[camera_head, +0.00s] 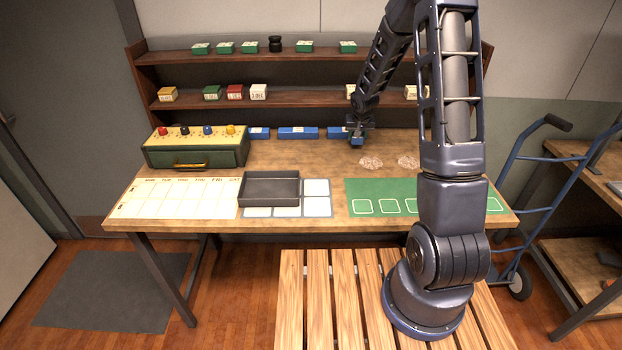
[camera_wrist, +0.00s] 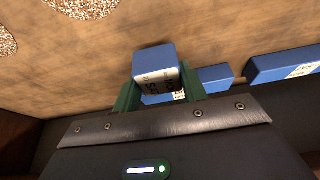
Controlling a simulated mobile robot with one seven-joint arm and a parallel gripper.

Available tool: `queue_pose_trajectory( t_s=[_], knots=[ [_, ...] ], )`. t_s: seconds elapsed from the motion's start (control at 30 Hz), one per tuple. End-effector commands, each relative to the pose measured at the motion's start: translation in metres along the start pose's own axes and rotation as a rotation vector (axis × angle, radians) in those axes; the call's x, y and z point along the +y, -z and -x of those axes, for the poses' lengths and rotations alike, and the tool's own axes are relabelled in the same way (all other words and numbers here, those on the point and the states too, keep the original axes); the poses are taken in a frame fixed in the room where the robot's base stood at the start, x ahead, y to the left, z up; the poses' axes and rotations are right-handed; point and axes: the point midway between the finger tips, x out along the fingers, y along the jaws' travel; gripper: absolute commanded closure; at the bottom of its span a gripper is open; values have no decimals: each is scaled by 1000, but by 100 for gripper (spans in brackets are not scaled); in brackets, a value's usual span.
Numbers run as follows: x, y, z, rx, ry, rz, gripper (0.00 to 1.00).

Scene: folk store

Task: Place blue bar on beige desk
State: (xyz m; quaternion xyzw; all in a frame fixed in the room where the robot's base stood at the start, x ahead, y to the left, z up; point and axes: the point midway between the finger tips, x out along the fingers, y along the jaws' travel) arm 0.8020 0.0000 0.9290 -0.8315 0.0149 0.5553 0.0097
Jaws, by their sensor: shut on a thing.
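My gripper (camera_head: 357,130) is shut on a blue bar (camera_head: 357,142) over the back of the beige desk (camera_head: 310,160), right of centre. In the wrist view the blue bar (camera_wrist: 155,60) sits between the green fingers of my gripper (camera_wrist: 158,82), with its white printed label partly visible. I cannot tell whether the bar touches the desk top. Other blue bars (camera_head: 298,132) lie in a row along the back of the desk, left of my gripper. Two of them also show beyond the held one in the wrist view (camera_wrist: 285,66).
Two speckled round pieces (camera_head: 371,162) lie right of my gripper. A green mat (camera_head: 365,190), a grey tray (camera_head: 270,188), a calendar sheet (camera_head: 180,197) and a green button box (camera_head: 195,150) occupy the desk. Shelves (camera_head: 225,104) stand behind. Bare desk lies in the middle.

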Motion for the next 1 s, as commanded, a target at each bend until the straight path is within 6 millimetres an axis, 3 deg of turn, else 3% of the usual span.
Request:
queue_pose_trajectory(
  t_s=[0.47,1.0],
  knots=[
    [-145,-1,24,1,-24,-59,80],
    [-357,-23,77,0,-29,-75,80]
  ],
)
